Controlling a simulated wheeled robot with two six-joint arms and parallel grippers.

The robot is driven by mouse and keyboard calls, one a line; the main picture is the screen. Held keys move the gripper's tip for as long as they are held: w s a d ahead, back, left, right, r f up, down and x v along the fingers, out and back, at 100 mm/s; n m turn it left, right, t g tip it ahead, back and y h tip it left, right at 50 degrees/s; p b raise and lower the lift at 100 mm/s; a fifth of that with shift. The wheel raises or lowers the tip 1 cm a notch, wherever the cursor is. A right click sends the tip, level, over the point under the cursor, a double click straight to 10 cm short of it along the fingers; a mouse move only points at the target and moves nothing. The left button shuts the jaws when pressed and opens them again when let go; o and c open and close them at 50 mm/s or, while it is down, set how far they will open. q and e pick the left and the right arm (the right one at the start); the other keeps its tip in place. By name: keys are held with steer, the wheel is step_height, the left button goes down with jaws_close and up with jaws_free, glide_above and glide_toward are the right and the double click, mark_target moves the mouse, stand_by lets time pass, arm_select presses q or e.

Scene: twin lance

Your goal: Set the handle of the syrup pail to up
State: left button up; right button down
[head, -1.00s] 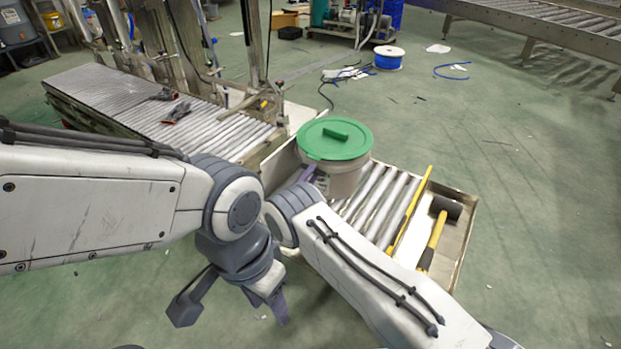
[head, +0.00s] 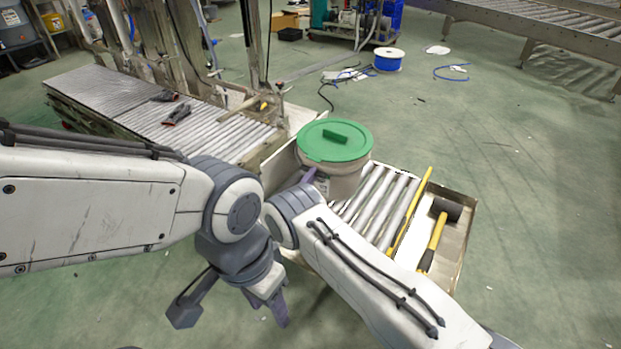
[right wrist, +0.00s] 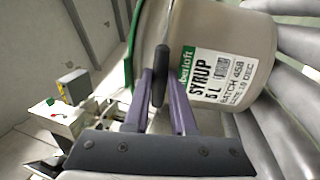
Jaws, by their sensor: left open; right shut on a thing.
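The syrup pail (head: 337,180) is pale with a green lid (head: 335,141) and stands upright at the far left end of the short roller bed. In the right wrist view its side (right wrist: 222,28) and the "SYRUP 5 L" label show close up. My right gripper (right wrist: 160,88) is shut on the dark grip of the pail's handle (right wrist: 161,60), beside the pail near the lid's edge. In the head view only a purple finger of this gripper (head: 309,175) shows; my arm hides the rest, and the handle. My left gripper (head: 230,312) is open and empty, low in front of the roller bed.
A yellow bar (head: 410,215) and a hammer with a black head (head: 447,209) lie on the right of the roller bed. A longer roller conveyor (head: 100,92) with a machine frame stands behind left. The floor to the right is mostly clear.

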steer(key=shift+r, duration=0.1)
stand_by(0.8)
steer(key=shift+r+p, duration=0.75)
steer(key=shift+p, duration=0.45)
steer(key=shift+r+g+y+p, duration=0.25)
steer(key=shift+g+y+p, duration=0.05)
steer(key=shift+g+p, duration=0.25)
steer(key=shift+f, duration=0.15)
